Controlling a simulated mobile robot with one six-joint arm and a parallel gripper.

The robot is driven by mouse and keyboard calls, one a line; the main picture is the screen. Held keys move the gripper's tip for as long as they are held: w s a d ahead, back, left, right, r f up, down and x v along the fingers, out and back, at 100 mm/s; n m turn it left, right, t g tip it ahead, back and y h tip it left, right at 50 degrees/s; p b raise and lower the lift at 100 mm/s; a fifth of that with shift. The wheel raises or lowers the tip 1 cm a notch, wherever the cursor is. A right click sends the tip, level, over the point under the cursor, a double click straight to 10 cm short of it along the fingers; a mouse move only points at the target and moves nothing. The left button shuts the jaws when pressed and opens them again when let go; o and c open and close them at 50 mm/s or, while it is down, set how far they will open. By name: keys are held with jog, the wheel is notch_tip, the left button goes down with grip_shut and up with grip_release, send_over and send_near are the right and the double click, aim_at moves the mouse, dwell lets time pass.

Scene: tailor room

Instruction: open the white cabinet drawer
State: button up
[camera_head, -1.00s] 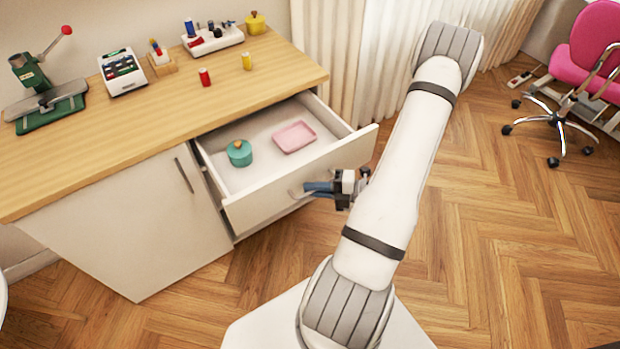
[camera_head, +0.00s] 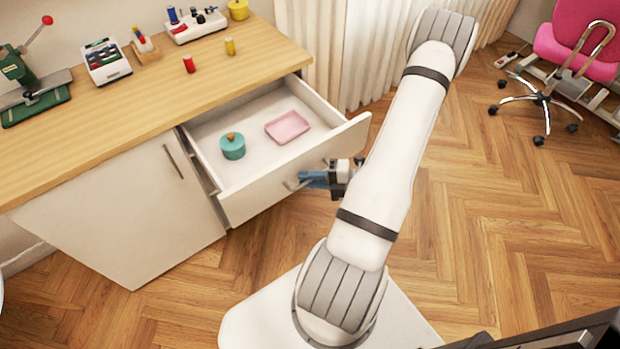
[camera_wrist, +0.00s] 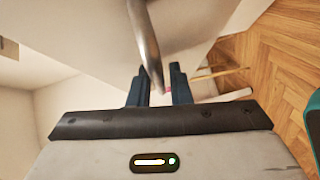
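The white cabinet (camera_head: 120,215) has its drawer (camera_head: 250,195) standing well out. A teal lidded jar (camera_head: 233,146) and a pink tray (camera_head: 287,126) lie inside. My gripper (camera_head: 312,180) is at the outer face of the drawer front, with its blue fingers at the metal drawer handle (camera_head: 291,185). In the wrist view, the handle (camera_wrist: 148,45) runs down between the two dark fingers (camera_wrist: 158,88), which stand a little apart around it. Where the fingers touch the bar is partly hidden.
The wooden countertop (camera_head: 150,95) carries a green press (camera_head: 30,85), spools and sewing boxes. A closed door with a handle (camera_head: 173,160) is left of the drawer. A pink chair (camera_head: 580,45) stands at upper right. The wood floor (camera_head: 500,230) on the right is clear.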

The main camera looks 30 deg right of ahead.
jog(key=v, duration=0.7)
jog(key=shift+s+d, duration=0.3)
dwell(0.3)
jog(key=a+r+m+g+h+p, duration=0.2)
jog(key=a+r+m+h, duration=0.2)
jog(key=a+r+m, duration=0.2)
jog(key=a+r+m+g+h+p, duration=0.3)
jog(key=a+r+m, duration=0.4)
jog(key=r+m, duration=0.4)
jog(key=a+r+m+g+h+p, duration=0.2)
jog(key=a+r+m+h, duration=0.3)
jog(key=r, duration=1)
jog(key=a+m+g, duration=0.1)
jog(key=a+m, duration=0.1)
jog(key=m, duration=0.1)
jog(key=shift+a+m, duration=0.2)
jog(key=shift+m, duration=0.1)
